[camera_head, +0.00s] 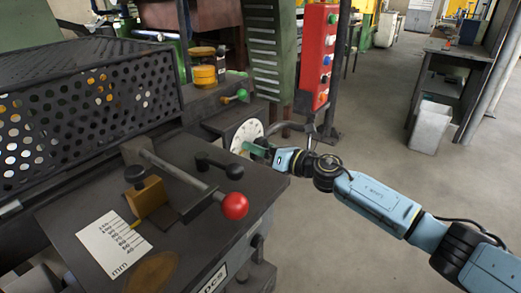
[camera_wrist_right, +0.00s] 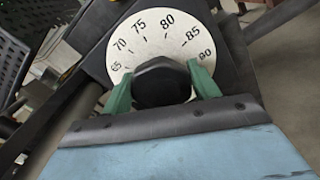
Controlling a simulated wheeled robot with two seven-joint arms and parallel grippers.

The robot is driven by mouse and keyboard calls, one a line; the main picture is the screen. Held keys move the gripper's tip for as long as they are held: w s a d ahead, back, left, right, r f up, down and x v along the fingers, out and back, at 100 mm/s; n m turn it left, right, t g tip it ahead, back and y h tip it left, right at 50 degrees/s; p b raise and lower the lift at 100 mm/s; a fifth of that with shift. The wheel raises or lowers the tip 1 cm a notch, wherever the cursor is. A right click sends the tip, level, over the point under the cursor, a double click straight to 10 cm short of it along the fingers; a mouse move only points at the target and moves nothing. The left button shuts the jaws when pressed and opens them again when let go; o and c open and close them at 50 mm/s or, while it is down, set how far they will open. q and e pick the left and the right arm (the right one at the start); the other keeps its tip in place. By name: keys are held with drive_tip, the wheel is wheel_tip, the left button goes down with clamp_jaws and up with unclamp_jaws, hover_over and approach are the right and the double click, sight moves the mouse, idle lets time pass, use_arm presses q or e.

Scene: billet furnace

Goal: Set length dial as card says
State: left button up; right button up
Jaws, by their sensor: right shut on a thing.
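The round white dial (camera_head: 243,133) is on the side of the dark machine. In the right wrist view the dial face (camera_wrist_right: 151,45) shows marks from 65 to 90. A black knob (camera_wrist_right: 162,80) covers its middle, and any pointer is hidden. My right gripper (camera_head: 262,149) is at the dial; in the wrist view its green fingers (camera_wrist_right: 162,88) are shut on the knob, one on each side. A white plate (camera_head: 112,246) with a scale and "mm" lies on the machine top; its small figures are hard to read. No other card is clear. My left gripper is out of view.
A lever with a red ball (camera_head: 235,205), a black handle (camera_head: 215,165) and a brass-coloured block (camera_head: 147,197) stand on the machine top. A perforated guard (camera_head: 100,95) is at left. A red button box (camera_head: 318,58) stands behind the dial.

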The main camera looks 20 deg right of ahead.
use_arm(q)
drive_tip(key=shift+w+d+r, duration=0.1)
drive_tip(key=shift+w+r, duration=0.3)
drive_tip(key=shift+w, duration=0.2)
use_arm(e)
drive_tip(key=shift+n, duration=0.8)
drive_tip(key=o, duration=1)
drive_tip(key=shift+c, duration=0.2)
drive_tip(key=shift+s, duration=0.1)
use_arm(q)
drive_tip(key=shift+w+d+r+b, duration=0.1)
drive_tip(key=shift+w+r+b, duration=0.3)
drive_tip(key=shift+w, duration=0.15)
use_arm(e)
drive_tip(key=v, duration=1.3)
